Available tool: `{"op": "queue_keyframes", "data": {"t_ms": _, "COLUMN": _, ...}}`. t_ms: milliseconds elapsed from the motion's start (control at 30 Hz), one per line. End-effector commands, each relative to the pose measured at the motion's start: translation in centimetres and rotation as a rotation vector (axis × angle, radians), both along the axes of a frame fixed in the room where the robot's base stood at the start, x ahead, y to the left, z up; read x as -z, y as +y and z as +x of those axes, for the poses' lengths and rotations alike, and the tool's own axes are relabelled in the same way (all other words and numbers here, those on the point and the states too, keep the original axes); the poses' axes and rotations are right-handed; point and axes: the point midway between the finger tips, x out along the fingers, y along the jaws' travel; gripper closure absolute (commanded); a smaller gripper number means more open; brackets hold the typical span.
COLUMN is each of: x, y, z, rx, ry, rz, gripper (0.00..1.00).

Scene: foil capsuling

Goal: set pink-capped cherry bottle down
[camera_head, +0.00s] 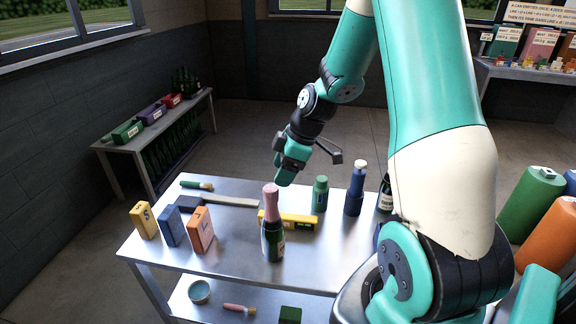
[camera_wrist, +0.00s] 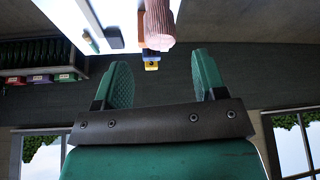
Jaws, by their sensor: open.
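The pink-capped cherry bottle (camera_head: 272,241) stands upright on the metal table (camera_head: 225,256) near its middle. It is dark green with a pale label and a long pink cap. My gripper (camera_head: 281,180) is open and empty, just above and behind the bottle in the head view. In the wrist view the pink cap (camera_wrist: 160,22) shows beyond the fingertips of my gripper (camera_wrist: 162,68), with a gap between them. The bottle's lower part is out of the wrist view.
Yellow (camera_head: 144,220), blue (camera_head: 170,226) and orange (camera_head: 201,231) lettered blocks stand left. A mallet (camera_head: 230,202), a brush (camera_head: 197,185) and a yellow bar (camera_head: 298,221) lie behind. Green (camera_head: 320,194), blue (camera_head: 354,192) and dark (camera_head: 385,196) bottles stand right. The table's front left is clear.

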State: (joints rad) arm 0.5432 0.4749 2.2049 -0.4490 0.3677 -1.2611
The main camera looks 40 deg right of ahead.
Motion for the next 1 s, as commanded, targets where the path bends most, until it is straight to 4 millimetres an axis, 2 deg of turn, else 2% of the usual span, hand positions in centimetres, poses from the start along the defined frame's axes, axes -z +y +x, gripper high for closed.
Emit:
{"op": "queue_keyframes", "data": {"t_ms": 167, "x": -2.1, "y": -0.8, "z": -0.6, "rx": 0.002, "ry": -0.002, "rz": 0.000, "gripper": 0.35}}
{"op": "queue_keyframes", "data": {"t_ms": 267, "x": -3.1, "y": 0.0, "z": -0.8, "rx": 0.000, "ry": 0.004, "rz": 0.003, "gripper": 0.35}}
{"op": "queue_keyframes", "data": {"t_ms": 367, "x": -5.2, "y": 4.0, "z": -1.4, "rx": 0.009, "ry": 0.037, "rz": 0.021, "gripper": 0.35}}
{"op": "queue_keyframes", "data": {"t_ms": 467, "x": -8.0, "y": 10.6, "z": -3.6, "rx": 0.034, "ry": 0.100, "rz": 0.046, "gripper": 0.35}}
{"op": "queue_keyframes", "data": {"t_ms": 500, "x": -9.1, "y": 13.4, "z": -5.2, "rx": 0.049, "ry": 0.131, "rz": 0.055, "gripper": 0.35}}
{"op": "queue_keyframes", "data": {"t_ms": 600, "x": -11.1, "y": 18.9, "z": -9.8, "rx": 0.098, "ry": 0.209, "rz": 0.070, "gripper": 0.35}}
{"op": "queue_keyframes", "data": {"t_ms": 633, "x": -11.6, "y": 20.2, "z": -11.3, "rx": 0.112, "ry": 0.231, "rz": 0.071, "gripper": 0.35}}
{"op": "queue_keyframes", "data": {"t_ms": 700, "x": -12.4, "y": 22.4, "z": -14.5, "rx": 0.143, "ry": 0.275, "rz": 0.072, "gripper": 0.35}}
{"op": "queue_keyframes", "data": {"t_ms": 800, "x": -12.9, "y": 24.1, "z": -17.9, "rx": 0.182, "ry": 0.319, "rz": 0.070, "gripper": 0.35}}
{"op": "queue_keyframes", "data": {"t_ms": 900, "x": -13.1, "y": 24.6, "z": -19.7, "rx": 0.207, "ry": 0.344, "rz": 0.069, "gripper": 0.35}}
{"op": "queue_keyframes", "data": {"t_ms": 1000, "x": -13.1, "y": 24.7, "z": -20.2, "rx": 0.218, "ry": 0.353, "rz": 0.067, "gripper": 0.35}}
